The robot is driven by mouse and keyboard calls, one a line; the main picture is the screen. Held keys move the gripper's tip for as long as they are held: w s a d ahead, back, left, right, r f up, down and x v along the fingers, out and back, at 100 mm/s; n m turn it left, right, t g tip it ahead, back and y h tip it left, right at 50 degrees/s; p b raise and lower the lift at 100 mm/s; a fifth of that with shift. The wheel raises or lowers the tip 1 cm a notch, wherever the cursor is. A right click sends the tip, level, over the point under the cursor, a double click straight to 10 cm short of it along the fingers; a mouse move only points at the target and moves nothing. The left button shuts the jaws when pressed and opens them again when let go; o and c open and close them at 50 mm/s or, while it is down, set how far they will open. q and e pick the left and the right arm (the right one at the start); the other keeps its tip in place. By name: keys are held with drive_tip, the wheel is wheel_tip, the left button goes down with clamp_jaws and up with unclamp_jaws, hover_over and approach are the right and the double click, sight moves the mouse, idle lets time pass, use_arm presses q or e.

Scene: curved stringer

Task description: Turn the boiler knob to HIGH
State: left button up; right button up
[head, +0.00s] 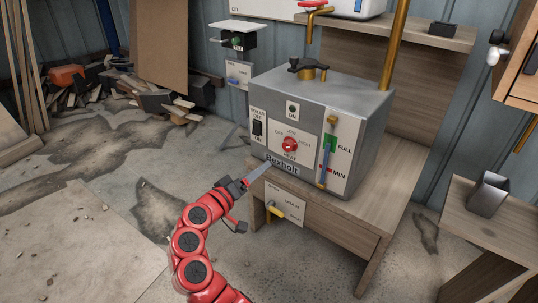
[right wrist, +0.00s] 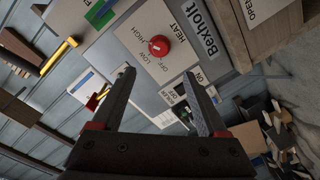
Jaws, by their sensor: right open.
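The boiler (head: 345,100) is a grey metal box with the name Bexholt, standing on a wooden bench. Its red heat knob (head: 290,145) is on the white front plate, with OFF, LOW and HIGH marked around it. The knob also shows in the right wrist view (right wrist: 158,45), ahead of the fingertips. I cannot tell for sure which mark the knob points to. My right gripper (head: 262,172) is in front of the boiler, below and left of the knob. In the right wrist view the gripper (right wrist: 159,74) is open, empty and apart from the knob. My left gripper is not in view.
A black rocker switch (head: 257,128) is left of the knob and a level gauge (head: 327,150) right of it. A yellow-handled valve (head: 275,209) is on the bench front below. A wooden stand (head: 500,225) is at the right.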

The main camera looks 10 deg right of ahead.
drive_tip(key=shift+v, duration=1.5)
